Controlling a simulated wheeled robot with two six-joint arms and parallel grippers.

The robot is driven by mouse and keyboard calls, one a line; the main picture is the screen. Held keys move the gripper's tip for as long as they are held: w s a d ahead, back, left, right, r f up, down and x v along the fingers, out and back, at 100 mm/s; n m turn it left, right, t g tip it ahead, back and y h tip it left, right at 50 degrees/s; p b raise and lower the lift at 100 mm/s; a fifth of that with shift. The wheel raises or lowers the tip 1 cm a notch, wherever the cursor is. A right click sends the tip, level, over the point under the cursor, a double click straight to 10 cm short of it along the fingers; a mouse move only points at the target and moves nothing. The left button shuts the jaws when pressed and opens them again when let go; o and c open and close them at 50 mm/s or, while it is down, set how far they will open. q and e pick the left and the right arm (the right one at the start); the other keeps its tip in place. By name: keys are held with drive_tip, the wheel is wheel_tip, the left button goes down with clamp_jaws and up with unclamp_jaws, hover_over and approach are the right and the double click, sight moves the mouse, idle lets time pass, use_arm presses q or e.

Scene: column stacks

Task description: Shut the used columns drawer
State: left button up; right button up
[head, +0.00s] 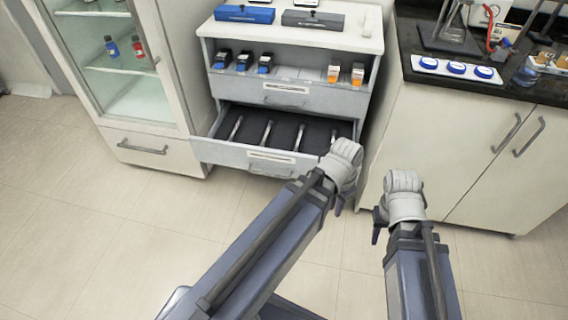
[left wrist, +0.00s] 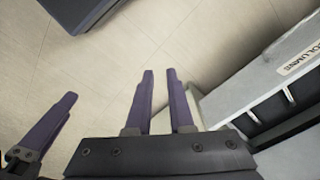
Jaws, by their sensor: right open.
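The pulled-out lower drawer (head: 222,153) of the grey cabinet stands open in the head view. Several silvery columns lie on its dark liner, and a label is on its front. In the left wrist view the drawer front (left wrist: 232,112) is at the right, its label partly reading "COLUMNS". My left gripper (head: 338,204) is just in front of the drawer's right end, fingers pointing down. In the left wrist view its two purple fingers (left wrist: 161,75) stand slightly apart with nothing between them. My right gripper (head: 378,226) is open and empty, further right, over the floor.
A shut upper drawer (head: 290,97) and a shelf of small boxes are above the open drawer. A glass-door cabinet (head: 128,70) stands left. A white base cabinet (head: 440,140) with a dark worktop stands right. The tiled floor in front is clear.

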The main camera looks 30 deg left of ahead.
use_arm(q)
drive_tip(key=w+a+f+m+b, duration=0.1)
drive_tip(key=a, duration=0.1)
drive_tip(key=w+a+f+t+h+b, duration=0.1)
drive_tip(key=w+a, duration=0.1)
drive_tip(key=w+a+f+m, duration=0.1)
drive_tip(key=w+a, duration=0.1)
drive_tip(key=shift+w+a+f+m+h+b, duration=0.15)
drive_tip(key=shift+w+f+m+h+b, duration=0.15)
drive_tip(key=shift+f+h+b, duration=0.1)
clamp_jaws()
drive_tip(key=w+a+f+m+t+h+b, duration=0.1)
drive_tip(key=w+a+m+t+b, duration=0.2)
drive_tip(key=a, duration=0.7)
drive_tip(key=w+a+f+m+t+b, duration=0.1)
drive_tip(key=w+a+m+t+b, duration=0.25)
drive_tip(key=a, duration=0.65)
drive_tip(key=b, duration=0.7)
approach(295, 161)
drive_tip(key=w+f, duration=0.1)
drive_tip(key=w+d+f+n+g, duration=0.1)
drive_tip(key=f, duration=0.1)
drive_tip(key=shift+d, duration=0.25)
drive_tip(key=shift+w+a, duration=0.1)
drive_tip(key=shift+w, duration=0.5)
use_arm(e)
wheel_tip(295, 161, down, 18)
